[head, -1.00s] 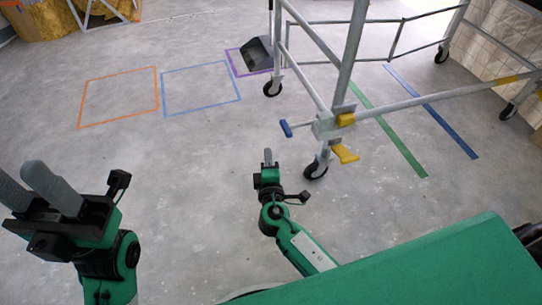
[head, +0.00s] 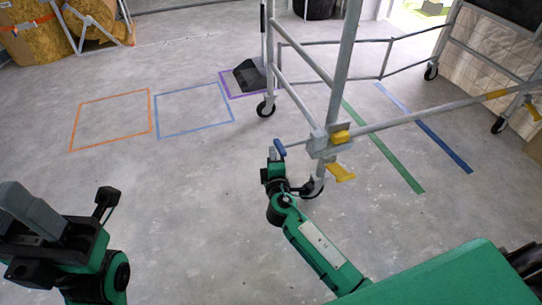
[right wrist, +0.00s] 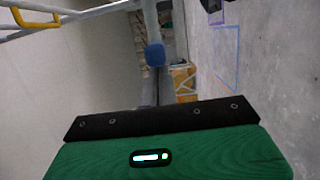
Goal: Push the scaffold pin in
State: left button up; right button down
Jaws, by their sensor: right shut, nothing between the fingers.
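The scaffold pin has a blue end (head: 280,149) and sticks out leftward from the grey joint on the scaffold's near upright. My right gripper (head: 272,152) is shut and empty, with its fingertips just left of the blue end. I cannot tell whether they touch it. In the right wrist view the blue end (right wrist: 155,54) shows beyond the dark fingers (right wrist: 156,86). My left gripper (head: 22,208) is at the lower left, open and empty, away from the scaffold (head: 345,75).
A yellow caster lever (head: 341,173) sits below the joint, above a wheel near my right forearm. A dustpan (head: 248,76) stands behind, left of the scaffold. Orange (head: 150,112) and blue taped squares mark open floor at left.

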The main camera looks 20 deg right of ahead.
aim_at(302, 141)
jog(key=d, duration=0.6)
jog(key=shift+w+d, duration=0.1)
